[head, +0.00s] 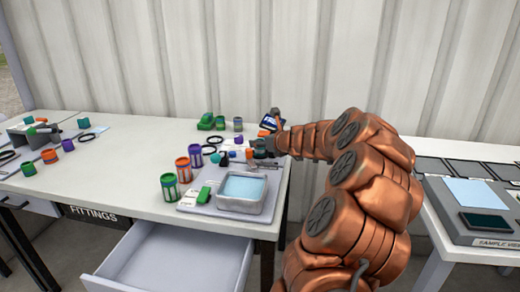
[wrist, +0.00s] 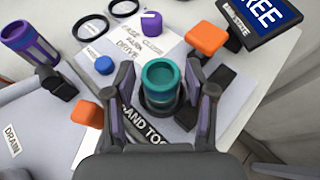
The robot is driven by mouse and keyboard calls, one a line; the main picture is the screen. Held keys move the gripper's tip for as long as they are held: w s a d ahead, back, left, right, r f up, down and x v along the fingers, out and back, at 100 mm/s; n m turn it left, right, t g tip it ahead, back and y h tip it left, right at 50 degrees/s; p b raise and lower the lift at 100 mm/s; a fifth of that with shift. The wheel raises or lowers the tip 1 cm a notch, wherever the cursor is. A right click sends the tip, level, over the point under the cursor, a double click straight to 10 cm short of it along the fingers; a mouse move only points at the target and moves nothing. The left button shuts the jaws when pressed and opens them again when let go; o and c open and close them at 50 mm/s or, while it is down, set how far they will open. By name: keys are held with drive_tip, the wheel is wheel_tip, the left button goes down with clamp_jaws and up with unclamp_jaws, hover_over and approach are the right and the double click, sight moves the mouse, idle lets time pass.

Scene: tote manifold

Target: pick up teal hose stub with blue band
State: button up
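The teal hose stub (wrist: 161,78) stands upright with its open round end facing my wrist camera. Its lower part sits in or just above a dark round base, and I cannot tell which. I cannot make out a blue band on it. My gripper (wrist: 161,88) is open, with one finger on each side of the stub and a gap visible on both sides. In the head view my gripper (head: 264,148) is at the back right of the white table, small and partly hidden by my arm.
In the wrist view an orange block (wrist: 206,38), a blue cap (wrist: 104,65), a purple piece (wrist: 151,24) and a display (wrist: 258,22) surround the stub. In the head view a grey tray (head: 240,205) and several banded cylinders stand in front. The table's middle left is clear.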

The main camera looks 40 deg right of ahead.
drive_tip(key=c, duration=0.9)
drive_tip(key=shift+o, duration=0.2)
